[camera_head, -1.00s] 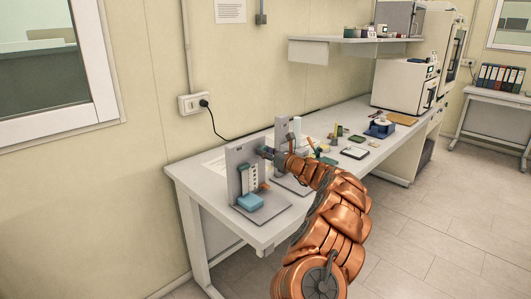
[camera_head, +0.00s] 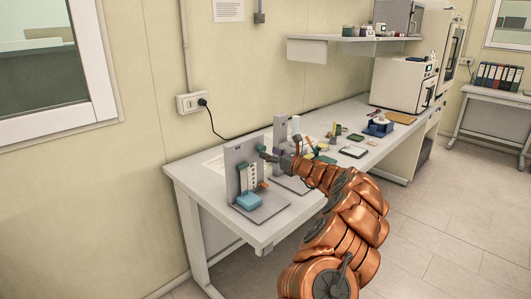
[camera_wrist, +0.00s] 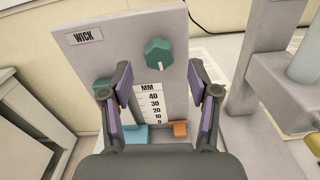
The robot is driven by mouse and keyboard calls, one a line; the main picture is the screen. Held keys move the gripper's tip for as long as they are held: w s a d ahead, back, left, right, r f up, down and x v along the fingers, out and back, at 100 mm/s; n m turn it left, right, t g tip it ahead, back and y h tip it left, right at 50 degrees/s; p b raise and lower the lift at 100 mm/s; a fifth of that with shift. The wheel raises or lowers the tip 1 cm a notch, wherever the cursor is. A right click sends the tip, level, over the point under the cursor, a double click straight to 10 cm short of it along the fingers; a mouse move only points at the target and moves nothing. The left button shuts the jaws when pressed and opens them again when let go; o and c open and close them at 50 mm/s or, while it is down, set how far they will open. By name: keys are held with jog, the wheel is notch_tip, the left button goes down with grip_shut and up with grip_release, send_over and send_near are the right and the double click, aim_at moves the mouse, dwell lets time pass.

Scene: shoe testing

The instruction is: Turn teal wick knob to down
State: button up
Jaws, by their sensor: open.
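The panel (camera_wrist: 112,48) carries a WICK label and a MM scale (camera_wrist: 152,100). My gripper (camera_wrist: 157,82) is open and empty in front of the panel. Its fingers lie lower in the wrist picture than the knob, on either side of the scale. I cannot tell its distance from the panel. In the head view it is at the end of my copper arm (camera_head: 272,157).
A teal block (camera_wrist: 134,135) and an orange block (camera_wrist: 180,129) are at the panel's foot. Another teal part (camera_wrist: 103,86) is partly hidden behind the left finger. A second grey stand (camera_wrist: 266,70) is close on the right. The table's front left corner (camera_head: 262,245) is clear.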

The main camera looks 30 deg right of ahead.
jog(key=v, duration=0.8)
jog(key=shift+s, duration=0.25)
